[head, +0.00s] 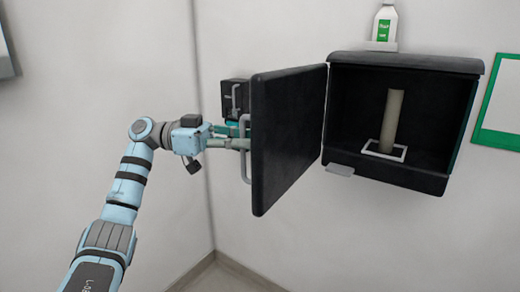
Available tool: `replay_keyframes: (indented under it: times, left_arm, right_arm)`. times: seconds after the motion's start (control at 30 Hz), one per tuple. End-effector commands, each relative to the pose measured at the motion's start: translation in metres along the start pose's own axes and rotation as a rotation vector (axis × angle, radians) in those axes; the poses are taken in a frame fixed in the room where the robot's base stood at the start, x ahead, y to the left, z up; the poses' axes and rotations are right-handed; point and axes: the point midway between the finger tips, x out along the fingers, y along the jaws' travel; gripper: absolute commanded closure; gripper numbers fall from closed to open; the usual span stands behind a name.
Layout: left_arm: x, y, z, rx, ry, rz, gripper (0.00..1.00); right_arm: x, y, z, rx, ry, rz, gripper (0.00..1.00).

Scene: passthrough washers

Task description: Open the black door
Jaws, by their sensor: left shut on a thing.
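The black door (289,130) stands wide open on the left side of a black wall cabinet (420,178). A light grey bar handle (246,172) shows at the door's left edge. My left gripper (243,141) is at this handle and shut on it, with the fingertips partly hidden by the handle and door. Inside the cabinet a beige cylinder (393,120) stands upright in a white square frame (385,151). My right gripper is not in view.
A small black box with a handle (234,97) is on the wall behind the door. A white bottle with a green label (384,24) stands on a small ledge above the cabinet. A green-framed panel (502,105) hangs at right. The wall corner is behind my left arm.

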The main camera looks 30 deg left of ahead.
Motion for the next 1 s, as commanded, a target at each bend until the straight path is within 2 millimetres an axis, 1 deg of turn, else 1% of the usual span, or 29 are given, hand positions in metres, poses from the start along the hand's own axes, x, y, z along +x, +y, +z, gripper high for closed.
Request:
replay_keyframes:
  times: [0.1, 0.37, 0.4, 0.47, 0.5, 0.53, 0.83, 0.93, 1.0]
  left_arm:
    - [-0.003, -0.001, 0.002, -0.003, -0.006, -0.001, 1.00]
    - [-0.003, -0.001, 0.002, -0.004, -0.007, -0.001, 1.00]
    - [-0.003, -0.001, 0.002, -0.004, -0.007, -0.001, 0.90]
    - [-0.003, -0.001, 0.002, -0.004, -0.007, -0.001, 0.80]
    - [-0.002, -0.001, 0.002, -0.004, -0.007, -0.001, 0.74]
    - [-0.002, -0.001, 0.002, -0.003, -0.006, 0.000, 0.70]
    - [-0.003, -0.001, 0.001, -0.002, -0.004, 0.000, 0.70]
    - [-0.015, -0.002, 0.001, -0.005, -0.004, -0.002, 0.70]
    - [-0.030, -0.002, 0.001, -0.003, -0.003, -0.004, 0.70]
  right_arm:
    - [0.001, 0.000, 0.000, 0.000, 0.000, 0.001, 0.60]
    - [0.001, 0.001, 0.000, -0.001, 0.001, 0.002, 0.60]
    - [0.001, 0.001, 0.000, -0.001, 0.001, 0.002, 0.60]
    - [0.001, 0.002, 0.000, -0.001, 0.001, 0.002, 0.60]
    - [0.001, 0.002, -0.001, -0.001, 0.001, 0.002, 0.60]
    - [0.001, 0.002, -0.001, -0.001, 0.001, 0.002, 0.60]
    - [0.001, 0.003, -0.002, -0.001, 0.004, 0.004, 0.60]
    - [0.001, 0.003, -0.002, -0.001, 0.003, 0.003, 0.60]
    - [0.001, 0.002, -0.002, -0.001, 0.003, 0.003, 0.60]
